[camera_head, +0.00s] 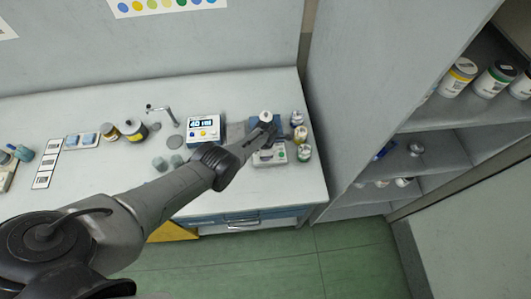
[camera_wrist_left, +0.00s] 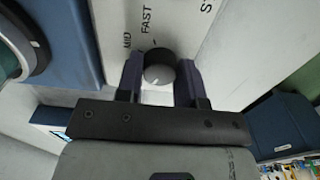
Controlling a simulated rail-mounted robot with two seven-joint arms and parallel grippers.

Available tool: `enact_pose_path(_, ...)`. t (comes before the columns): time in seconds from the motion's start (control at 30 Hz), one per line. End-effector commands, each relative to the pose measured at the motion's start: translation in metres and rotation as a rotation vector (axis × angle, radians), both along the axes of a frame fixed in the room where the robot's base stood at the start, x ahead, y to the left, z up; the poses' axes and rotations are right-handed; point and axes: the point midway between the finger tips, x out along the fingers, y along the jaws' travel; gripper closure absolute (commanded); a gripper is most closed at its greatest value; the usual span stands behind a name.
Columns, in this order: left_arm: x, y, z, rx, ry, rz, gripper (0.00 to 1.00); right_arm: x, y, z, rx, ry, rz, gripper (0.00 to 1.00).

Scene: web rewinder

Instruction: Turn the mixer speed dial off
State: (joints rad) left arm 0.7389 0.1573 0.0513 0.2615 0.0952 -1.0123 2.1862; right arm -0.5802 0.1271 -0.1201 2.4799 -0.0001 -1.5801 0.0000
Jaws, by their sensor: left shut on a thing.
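The mixer (camera_head: 270,156) stands on the right part of the bench, with a pale front panel and a blue part behind. My left gripper (camera_head: 267,133) reaches over it and hides part of it. In the left wrist view the round grey dial (camera_wrist_left: 159,67) sits on the pale panel between my left gripper's two dark fingers, which are shut on it. A small white mark on the dial points toward the lower left of that picture. The printed words MID and FAST are readable beside the dial; another label beginning with "ST" is cut off. My right gripper is not in view.
Several small jars (camera_head: 301,134) stand close to the right of the mixer. A blue-and-white instrument with a display (camera_head: 204,129) stands to its left. Shelves with bottles (camera_head: 461,72) are on the right. The bench's front left (camera_head: 90,195) is mostly clear.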

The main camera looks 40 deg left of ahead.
Motion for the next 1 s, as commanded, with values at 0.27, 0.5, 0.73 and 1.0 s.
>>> enact_pose_path(0.27, 0.0006, -0.0001, 0.0016, -0.001, 0.001, 0.024, 0.89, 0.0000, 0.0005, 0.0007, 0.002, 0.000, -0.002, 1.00)
enact_pose_path(0.5, 0.0007, -0.0001, 0.0017, -0.001, 0.001, 0.024, 0.89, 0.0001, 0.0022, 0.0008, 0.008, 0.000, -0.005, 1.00)
enact_pose_path(0.73, 0.0005, -0.0001, 0.0013, -0.001, 0.001, 0.023, 0.48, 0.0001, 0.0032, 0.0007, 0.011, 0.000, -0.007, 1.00)
enact_pose_path(1.0, 0.0002, -0.0001, 0.0006, -0.001, 0.001, 0.022, 0.40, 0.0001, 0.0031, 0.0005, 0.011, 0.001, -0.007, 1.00)
